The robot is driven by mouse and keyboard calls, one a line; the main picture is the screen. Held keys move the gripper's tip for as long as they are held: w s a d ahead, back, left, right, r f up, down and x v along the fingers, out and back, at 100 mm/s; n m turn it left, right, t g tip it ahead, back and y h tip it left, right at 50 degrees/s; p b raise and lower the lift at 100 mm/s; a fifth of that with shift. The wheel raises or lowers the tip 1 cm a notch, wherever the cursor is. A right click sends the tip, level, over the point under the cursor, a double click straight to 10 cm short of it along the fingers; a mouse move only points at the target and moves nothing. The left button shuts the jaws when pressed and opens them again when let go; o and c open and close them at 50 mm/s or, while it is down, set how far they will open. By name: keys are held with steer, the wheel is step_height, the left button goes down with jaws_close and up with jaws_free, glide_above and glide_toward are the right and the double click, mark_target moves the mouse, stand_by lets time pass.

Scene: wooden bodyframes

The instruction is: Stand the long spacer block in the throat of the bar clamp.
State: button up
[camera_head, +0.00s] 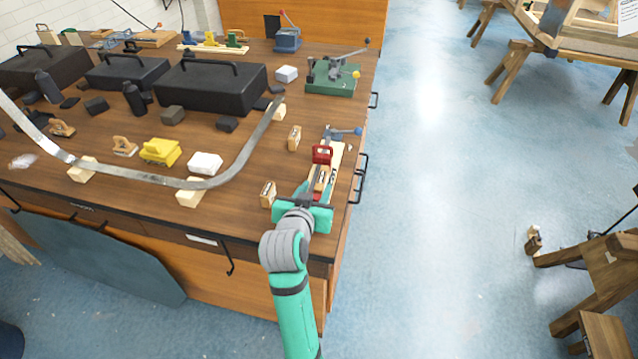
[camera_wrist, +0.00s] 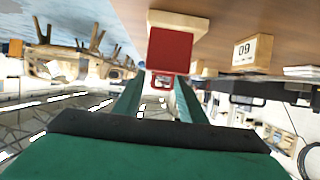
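The bar clamp (camera_head: 322,154) lies near the table's right edge, with a red frame, a blue handle (camera_head: 345,133) and a pale wooden strip. Two upright wooden blocks with dark markings stand left of it: a farther one (camera_head: 294,138) and a nearer one (camera_head: 268,194). I cannot tell which is the long spacer. A block marked 09 (camera_wrist: 252,52) shows in the wrist view. My gripper (camera_head: 315,188) is at the clamp's near end, partly hiding it.
A curved metal strip (camera_head: 150,181) rests on pale blocks to the left. A yellow sander-like item (camera_head: 161,151) and a white box (camera_head: 205,163) lie nearby. A green fixture (camera_head: 332,80) stands behind the clamp; black cases (camera_head: 212,88) fill the back left.

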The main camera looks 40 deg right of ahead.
steer(key=v, duration=0.6)
stand_by(0.5)
